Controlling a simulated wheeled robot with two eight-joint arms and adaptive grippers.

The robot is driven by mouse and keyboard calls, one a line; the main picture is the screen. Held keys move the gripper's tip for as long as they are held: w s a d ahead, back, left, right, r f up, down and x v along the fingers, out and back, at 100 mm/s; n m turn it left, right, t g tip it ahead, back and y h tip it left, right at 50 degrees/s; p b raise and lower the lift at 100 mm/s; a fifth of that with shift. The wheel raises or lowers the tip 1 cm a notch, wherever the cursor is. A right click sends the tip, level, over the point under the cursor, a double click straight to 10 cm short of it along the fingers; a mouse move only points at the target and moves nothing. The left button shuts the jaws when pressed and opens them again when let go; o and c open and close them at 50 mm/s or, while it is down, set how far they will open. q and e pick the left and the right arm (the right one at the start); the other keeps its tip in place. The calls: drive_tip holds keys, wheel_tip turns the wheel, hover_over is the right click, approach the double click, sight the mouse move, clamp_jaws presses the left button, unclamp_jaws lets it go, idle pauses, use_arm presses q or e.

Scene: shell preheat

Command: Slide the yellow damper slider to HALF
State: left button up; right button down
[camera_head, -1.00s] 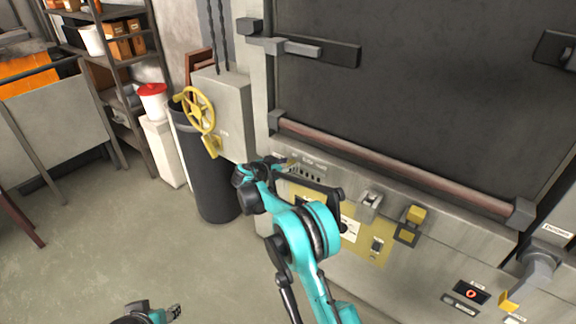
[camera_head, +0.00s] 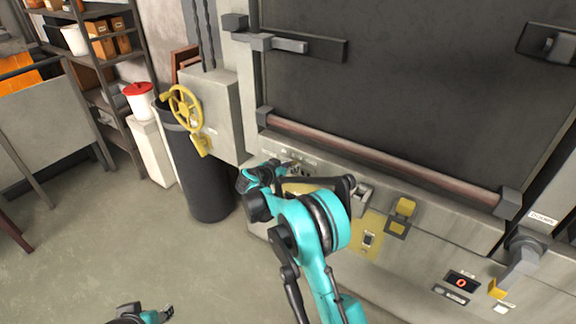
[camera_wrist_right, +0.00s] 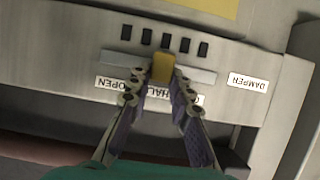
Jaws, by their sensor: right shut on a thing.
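The yellow damper slider (camera_wrist_right: 163,66) sits in a pale horizontal track (camera_wrist_right: 195,76) in the right wrist view. My right gripper (camera_wrist_right: 164,68) is shut on it, one finger on each side. The slider is in line with the upside-down HALF label (camera_wrist_right: 158,93). The OPEN label (camera_wrist_right: 110,83) is to its left, and a third label is partly hidden by a finger. The DAMPER label (camera_wrist_right: 247,81) is at the right. In the head view my right arm reaches the front panel, with the slider not clear there. My left gripper (camera_head: 168,313) is low at the left, away from the panel.
A row of dark slots (camera_wrist_right: 166,41) lies beside the track. The large dark furnace door (camera_head: 400,100) stands above the panel. A yellow handwheel (camera_head: 185,108), a dark bin (camera_head: 203,175) and shelves are at the left.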

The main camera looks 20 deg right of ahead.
drive_tip(key=c, duration=1.4)
unclamp_jaws()
drive_tip(key=shift+o, duration=0.2)
drive_tip(key=v, duration=1.2)
drive_tip(key=shift+d+r, duration=0.1)
drive_tip(key=shift+r, duration=0.05)
